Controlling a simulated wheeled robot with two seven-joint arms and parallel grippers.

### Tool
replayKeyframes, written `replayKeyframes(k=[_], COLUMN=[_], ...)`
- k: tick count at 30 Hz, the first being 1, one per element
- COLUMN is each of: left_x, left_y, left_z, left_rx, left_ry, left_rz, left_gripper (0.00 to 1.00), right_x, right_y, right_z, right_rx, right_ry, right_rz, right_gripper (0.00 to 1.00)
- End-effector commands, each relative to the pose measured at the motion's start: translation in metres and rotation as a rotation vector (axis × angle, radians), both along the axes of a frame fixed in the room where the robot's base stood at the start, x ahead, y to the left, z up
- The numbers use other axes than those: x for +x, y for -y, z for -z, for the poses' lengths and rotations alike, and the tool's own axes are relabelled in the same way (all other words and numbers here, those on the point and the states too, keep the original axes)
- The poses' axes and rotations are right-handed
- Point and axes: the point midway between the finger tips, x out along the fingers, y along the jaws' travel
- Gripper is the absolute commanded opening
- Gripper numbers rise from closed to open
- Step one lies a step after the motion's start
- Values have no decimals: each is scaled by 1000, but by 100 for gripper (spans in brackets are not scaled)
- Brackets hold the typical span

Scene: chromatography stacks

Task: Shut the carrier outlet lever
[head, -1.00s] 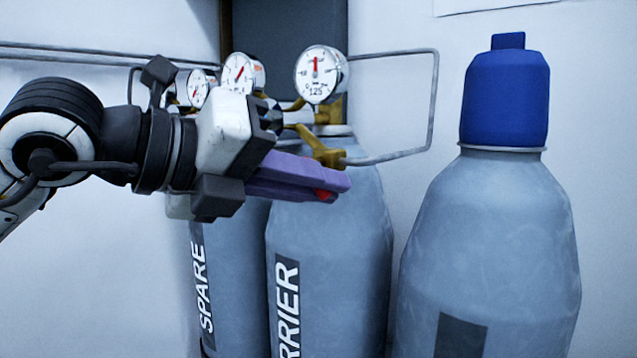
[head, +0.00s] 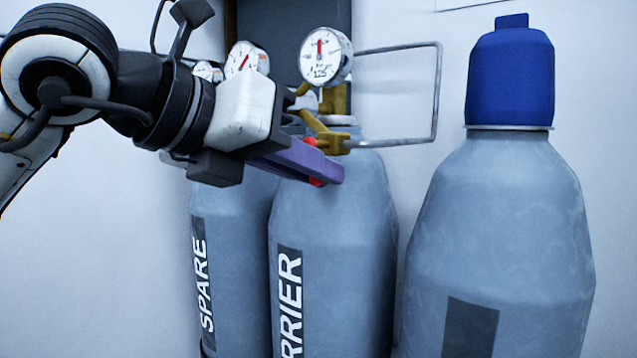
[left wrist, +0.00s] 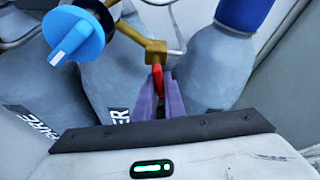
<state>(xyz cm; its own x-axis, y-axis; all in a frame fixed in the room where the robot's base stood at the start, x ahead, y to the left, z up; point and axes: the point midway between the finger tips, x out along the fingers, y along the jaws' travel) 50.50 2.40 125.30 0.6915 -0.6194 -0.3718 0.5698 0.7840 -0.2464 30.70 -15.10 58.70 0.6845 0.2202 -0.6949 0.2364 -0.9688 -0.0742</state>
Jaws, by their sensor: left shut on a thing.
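The carrier cylinder (head: 335,230) stands in the middle, its label partly cut to "RRIER". Its brass outlet fitting (head: 331,142) sits below the gauge, with a thin metal pipe running right. The red outlet lever shows beside the fitting (head: 311,141) and below my fingers. In the left wrist view the red lever (left wrist: 157,78) runs from the brass block (left wrist: 156,46) down between my purple fingers. My left gripper (head: 330,172) is shut on the lever. The fingers hide its middle in the head view. My right gripper is not in view.
A gauge (head: 325,56) sits just above the fitting. A blue regulator knob (left wrist: 75,38) shows in the left wrist view. The spare cylinder (head: 228,250) stands left, a blue-capped cylinder (head: 500,220) right. The thin pipe (head: 437,95) loops out on the right.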

Motion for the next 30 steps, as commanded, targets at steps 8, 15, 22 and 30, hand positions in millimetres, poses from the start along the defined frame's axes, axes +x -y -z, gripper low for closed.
replayKeyframes(k=[8,15,22,30], left_x=[3,4,5,5], left_y=[-4,-5,-6,-6], left_z=[2,0,0,0], left_rx=[138,199,215,215], left_ry=[103,147,159,160], left_rz=[0,-1,-1,-1], left_gripper=[0,0,0,0], right_x=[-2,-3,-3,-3], right_y=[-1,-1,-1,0], right_z=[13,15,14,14], right_rx=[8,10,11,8], right_ry=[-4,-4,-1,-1], right_rz=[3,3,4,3], right_gripper=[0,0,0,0])
